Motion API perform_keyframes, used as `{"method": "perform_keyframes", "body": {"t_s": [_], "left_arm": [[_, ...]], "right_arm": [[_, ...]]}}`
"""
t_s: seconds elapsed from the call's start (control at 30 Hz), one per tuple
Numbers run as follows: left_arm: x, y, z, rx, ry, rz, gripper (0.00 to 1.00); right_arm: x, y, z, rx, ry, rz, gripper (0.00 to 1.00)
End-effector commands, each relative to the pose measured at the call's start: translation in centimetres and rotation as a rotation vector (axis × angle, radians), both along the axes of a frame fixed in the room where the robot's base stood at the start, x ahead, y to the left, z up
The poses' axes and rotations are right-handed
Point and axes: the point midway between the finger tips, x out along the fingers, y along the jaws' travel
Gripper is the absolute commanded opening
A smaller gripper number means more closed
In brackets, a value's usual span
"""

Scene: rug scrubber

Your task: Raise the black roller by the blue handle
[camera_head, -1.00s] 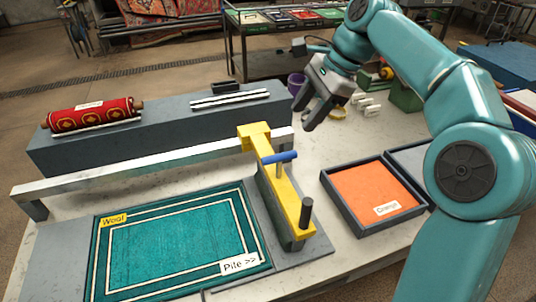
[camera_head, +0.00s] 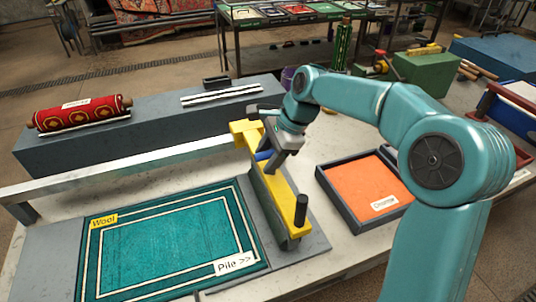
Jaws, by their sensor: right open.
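The blue handle (camera_head: 262,156) is a short bar across the yellow arm (camera_head: 282,192), partly hidden by my right gripper. My right gripper (camera_head: 271,157) is open and points down at the handle; I cannot tell whether it touches it. A black upright grip (camera_head: 301,209) stands at the near end of the yellow arm. A long dark grey body (camera_head: 262,210) lies under the yellow arm, beside the green rug (camera_head: 165,245); I cannot make out a separate roller there. My left gripper is not in view.
A metal rail (camera_head: 130,168) runs behind the rug to the yellow arm. An orange-filled tray (camera_head: 352,214) lies to the right. A grey block (camera_head: 150,130) bearing a red rolled rug (camera_head: 82,113) stands behind. Some bare table shows between the yellow arm and the tray.

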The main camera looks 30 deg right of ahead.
Motion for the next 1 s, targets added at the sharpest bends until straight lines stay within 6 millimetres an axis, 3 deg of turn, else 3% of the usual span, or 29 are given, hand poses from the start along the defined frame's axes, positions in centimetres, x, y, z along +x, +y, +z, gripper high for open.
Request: {"method": "perform_keyframes", "body": {"t_s": [0.23,0.37,0.4,0.57,0.87,1.0], "left_arm": [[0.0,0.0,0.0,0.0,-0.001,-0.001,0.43],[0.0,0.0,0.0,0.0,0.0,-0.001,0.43],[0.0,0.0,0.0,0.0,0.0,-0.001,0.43],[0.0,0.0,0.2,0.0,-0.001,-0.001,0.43],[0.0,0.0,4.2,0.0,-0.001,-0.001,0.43],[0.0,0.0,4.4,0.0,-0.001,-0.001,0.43]], "right_arm": [[0.1,0.0,-0.1,0.0,0.001,0.0,0.45],[0.1,0.0,-0.1,0.0,0.002,0.001,0.03],[0.0,0.0,-0.1,0.0,0.003,0.001,0.0],[0.0,0.0,0.2,0.0,0.003,0.001,0.0],[0.1,-0.1,4.7,-0.001,-0.001,-0.001,0.0],[0.0,-0.1,5.1,-0.001,-0.001,-0.001,0.0]]}}
